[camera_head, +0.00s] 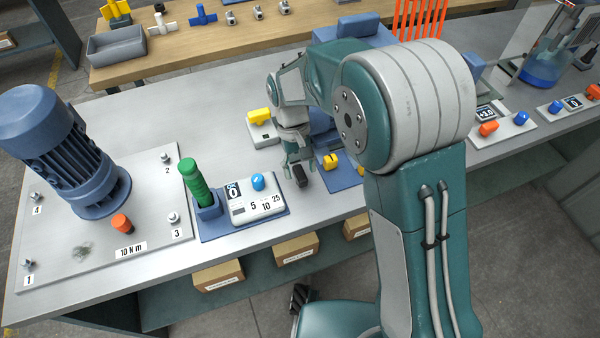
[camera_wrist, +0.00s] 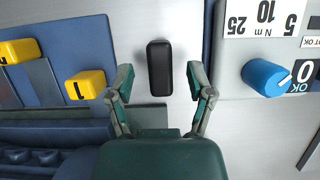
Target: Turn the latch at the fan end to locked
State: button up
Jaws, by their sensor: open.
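My gripper (camera_head: 297,168) is open and points down near the front edge of the bench. In the wrist view its two fingers (camera_wrist: 160,78) stand apart on either side of a black rounded block (camera_wrist: 159,66), with gaps showing. The block also shows in the head view (camera_head: 300,176); I cannot tell its height above the bench. A yellow piece marked 1 (camera_wrist: 86,86) and a second yellow piece (camera_wrist: 18,52) sit on a blue base left of the fingers. No fan is clearly visible, so I cannot tell which piece is the fan-end latch. My arm hides part of that area.
A blue motor (camera_head: 55,150) stands on a grey plate at the left. A green-handled tool (camera_head: 195,182) and a dial box with a blue knob (camera_head: 258,181) stand left of my gripper. A yellow handle on a white block (camera_head: 260,116) is behind it. Bare bench lies behind the motor.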

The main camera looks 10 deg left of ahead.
jog(key=v, duration=1)
jog(key=shift+a, duration=0.15)
jog(key=shift+f, duration=0.1)
